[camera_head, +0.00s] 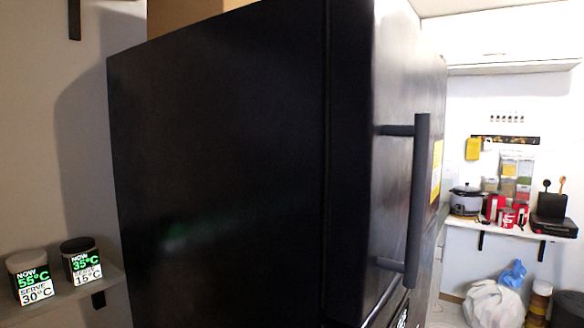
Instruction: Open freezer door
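A tall black fridge-freezer (220,170) fills the middle of the head view, seen mostly from its side. Its upper door (352,150) is on the right side of the body and appears closed. A dark vertical bar handle (419,200) stands out from the door's front on two short mounts. A lower section shows only slightly at the bottom edge, below the handle. I cannot tell from this view which section is the freezer. Neither of my grippers is in view.
A shelf (85,290) with two temperature-labelled containers (32,277) is at the left. On the right, a wall shelf (520,231) holds a cooker (466,201) and red canisters. White bags (494,303) lie on the floor below. A cardboard box (180,14) sits on the fridge.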

